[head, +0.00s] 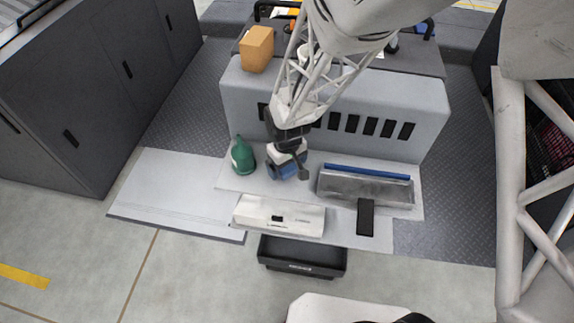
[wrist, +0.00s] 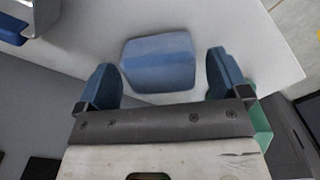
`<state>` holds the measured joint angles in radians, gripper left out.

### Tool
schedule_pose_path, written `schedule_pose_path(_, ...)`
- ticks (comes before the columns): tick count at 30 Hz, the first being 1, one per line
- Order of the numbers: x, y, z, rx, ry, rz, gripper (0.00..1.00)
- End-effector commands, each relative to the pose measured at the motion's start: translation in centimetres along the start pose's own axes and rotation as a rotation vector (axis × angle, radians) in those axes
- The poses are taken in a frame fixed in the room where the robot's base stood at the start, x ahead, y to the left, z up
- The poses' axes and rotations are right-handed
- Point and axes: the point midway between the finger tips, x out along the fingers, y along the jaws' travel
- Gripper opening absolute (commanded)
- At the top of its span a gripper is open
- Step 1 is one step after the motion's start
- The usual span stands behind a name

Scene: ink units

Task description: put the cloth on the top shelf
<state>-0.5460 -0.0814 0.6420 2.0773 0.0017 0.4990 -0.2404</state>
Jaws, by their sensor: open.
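In the wrist view a folded blue cloth (wrist: 158,62) lies on a pale flat surface (wrist: 225,22), between and just beyond my two blue fingertips. My gripper (wrist: 163,75) is open, with a finger apart from the cloth on each side. In the head view my gripper (head: 287,166) is low over the pale panel, in front of the grey slotted housing. Blue shows at its tip there, and I cannot tell cloth from fingers. No thing is clearly recognisable as the top shelf; the housing has a raised top (head: 420,60).
A green bottle (head: 242,156) stands close left of my gripper; a metal tray (head: 350,187) with a blue strip is at right. A white box (head: 279,215) and black bin (head: 300,256) are in front. A cardboard box (head: 257,49) sits on the housing.

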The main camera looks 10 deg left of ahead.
Motion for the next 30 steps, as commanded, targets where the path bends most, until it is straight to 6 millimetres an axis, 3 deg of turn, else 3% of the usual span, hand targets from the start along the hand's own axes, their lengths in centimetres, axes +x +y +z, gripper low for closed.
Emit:
schedule_pose_path(21, -9.9, 0.0, 0.0, 0.000, 0.000, 0.000, 0.94)
schedule_pose_path(30, -11.3, 0.0, 0.0, 0.000, -0.002, 0.000, 0.94)
